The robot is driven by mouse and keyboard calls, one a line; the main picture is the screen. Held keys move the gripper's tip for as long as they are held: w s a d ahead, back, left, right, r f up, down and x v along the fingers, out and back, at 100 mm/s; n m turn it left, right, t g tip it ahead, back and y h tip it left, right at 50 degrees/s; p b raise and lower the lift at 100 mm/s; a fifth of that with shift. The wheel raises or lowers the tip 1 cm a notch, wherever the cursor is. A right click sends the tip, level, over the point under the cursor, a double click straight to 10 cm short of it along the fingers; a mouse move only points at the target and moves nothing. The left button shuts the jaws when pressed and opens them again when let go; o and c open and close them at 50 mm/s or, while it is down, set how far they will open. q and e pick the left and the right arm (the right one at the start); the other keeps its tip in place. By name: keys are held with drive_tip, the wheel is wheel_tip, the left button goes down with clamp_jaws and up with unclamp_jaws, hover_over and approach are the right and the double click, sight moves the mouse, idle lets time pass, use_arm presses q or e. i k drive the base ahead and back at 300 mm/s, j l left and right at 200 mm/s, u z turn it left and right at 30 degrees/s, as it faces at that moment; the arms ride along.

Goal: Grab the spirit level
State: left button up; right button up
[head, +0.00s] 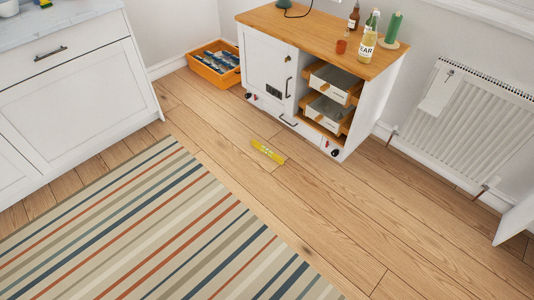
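A small yellow spirit level (268,152) lies flat on the wooden floor, in front of a white cabinet on casters. Its markings are too small to read. Bare boards surround it and nothing covers it. Neither of my grippers shows in the head view.
The white cabinet (267,73) has a wooden top with bottles and a cup, and open drawers at its right. An orange crate (214,64) stands left of it. A striped rug (150,230) covers the near floor. A radiator (463,118) hangs at right. Floor between is free.

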sight(275, 157)
drive_tip(key=i+l, duration=0.15)
drive_tip(key=i, duration=0.25)
drive_tip(key=i+l+u, duration=0.1)
drive_tip(key=i, duration=0.3)
drive_tip(key=i+l, duration=0.2)
drive_tip(key=i, duration=0.25)
drive_tip(key=j+u, duration=0.05)
